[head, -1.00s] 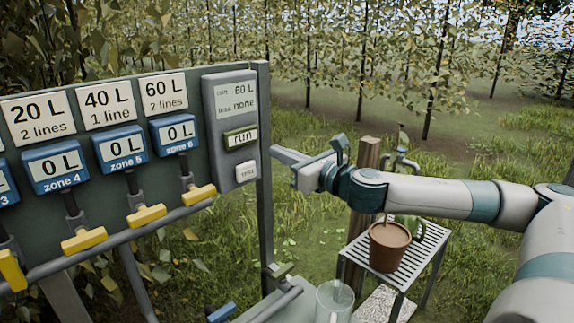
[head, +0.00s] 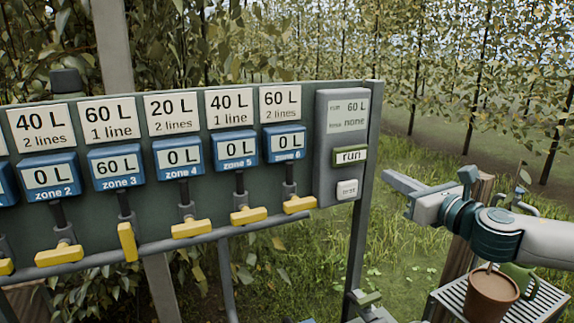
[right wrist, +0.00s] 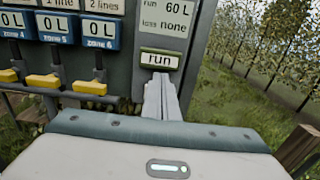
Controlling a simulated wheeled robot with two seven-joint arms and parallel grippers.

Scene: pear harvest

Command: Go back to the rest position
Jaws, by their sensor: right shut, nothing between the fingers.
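My right gripper (head: 402,187) is to the right of the irrigation panel (head: 330,260), shut and empty, its fingers pointing left toward the panel's right end. In the right wrist view the shut fingers (right wrist: 162,98) show in front of the panel, just below the run button (right wrist: 160,57). The head view shows a gap between the fingertips and the panel's edge. The run button also shows in the head view (head: 350,155), on a grey control box (head: 330,190). My left gripper is not in view.
Yellow valve handles (head: 191,229) line a pipe below the zone displays. The zone 3 display (head: 116,167) reads 60 L; zones 2, 4, 5 and 6 read 0 L. A brown pot (head: 490,297) stands on a slatted table (head: 450,297) below my right arm. A wooden post (head: 482,188) stands behind that arm.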

